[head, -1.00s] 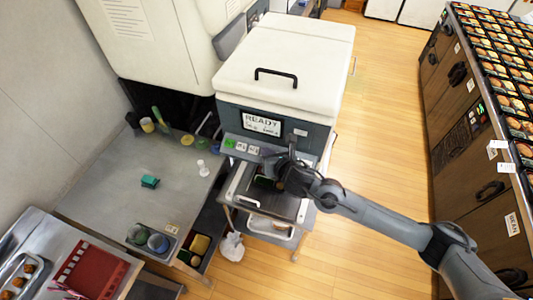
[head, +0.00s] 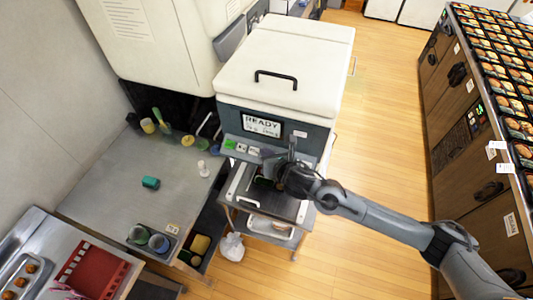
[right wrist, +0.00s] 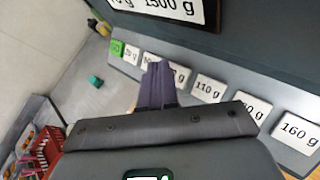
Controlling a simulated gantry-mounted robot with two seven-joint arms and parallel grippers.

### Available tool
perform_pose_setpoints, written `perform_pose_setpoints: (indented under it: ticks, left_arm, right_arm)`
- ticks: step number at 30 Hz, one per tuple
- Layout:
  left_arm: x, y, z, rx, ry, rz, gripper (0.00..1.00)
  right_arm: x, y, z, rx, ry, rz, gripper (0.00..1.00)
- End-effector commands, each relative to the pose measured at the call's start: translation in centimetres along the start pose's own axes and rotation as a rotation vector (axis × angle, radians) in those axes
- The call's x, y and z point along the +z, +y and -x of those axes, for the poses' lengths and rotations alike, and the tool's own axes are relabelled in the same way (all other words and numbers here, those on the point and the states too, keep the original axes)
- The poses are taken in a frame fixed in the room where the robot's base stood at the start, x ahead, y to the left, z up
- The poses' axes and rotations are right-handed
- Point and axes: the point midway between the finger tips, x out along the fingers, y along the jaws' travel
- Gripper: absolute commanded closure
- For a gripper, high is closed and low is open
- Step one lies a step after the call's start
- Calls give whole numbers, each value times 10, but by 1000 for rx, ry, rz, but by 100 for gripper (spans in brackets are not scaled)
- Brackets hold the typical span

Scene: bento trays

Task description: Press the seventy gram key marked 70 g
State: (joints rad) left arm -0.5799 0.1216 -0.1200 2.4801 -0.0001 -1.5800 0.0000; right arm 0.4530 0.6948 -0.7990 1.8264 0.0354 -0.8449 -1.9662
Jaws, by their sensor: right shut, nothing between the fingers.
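A sloped panel with a row of keys sits on the front of the white-lidded machine (head: 285,70). In the right wrist view, a green key (right wrist: 117,48) is at the left end, followed by a small white key (right wrist: 131,54) whose marking looks like 70 but is hard to read. Farther right are keys marked 110 g (right wrist: 208,88) and 160 g (right wrist: 300,134). My right gripper (right wrist: 158,68) is shut and empty; its fingertips cover part of the keys between the 70-like key and 110 g. Contact cannot be told. The left gripper is not in view.
A grey table (head: 110,185) at left holds a teal block (head: 150,183) and a small white bottle (head: 203,168). A cabinet (head: 465,130) with many bento trays stands at right. The wooden floor between is clear.

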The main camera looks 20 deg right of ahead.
Motion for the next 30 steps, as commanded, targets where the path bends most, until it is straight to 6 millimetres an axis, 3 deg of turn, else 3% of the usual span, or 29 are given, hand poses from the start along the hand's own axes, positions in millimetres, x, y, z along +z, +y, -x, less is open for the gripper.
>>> perform_pose_setpoints:
  ticks: [11,30]
  left_arm:
    - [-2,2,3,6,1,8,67]
    - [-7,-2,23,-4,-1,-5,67]
  right_arm:
    - [4,3,4,1,-1,0,100]
    - [26,26,35,1,-1,0,100]
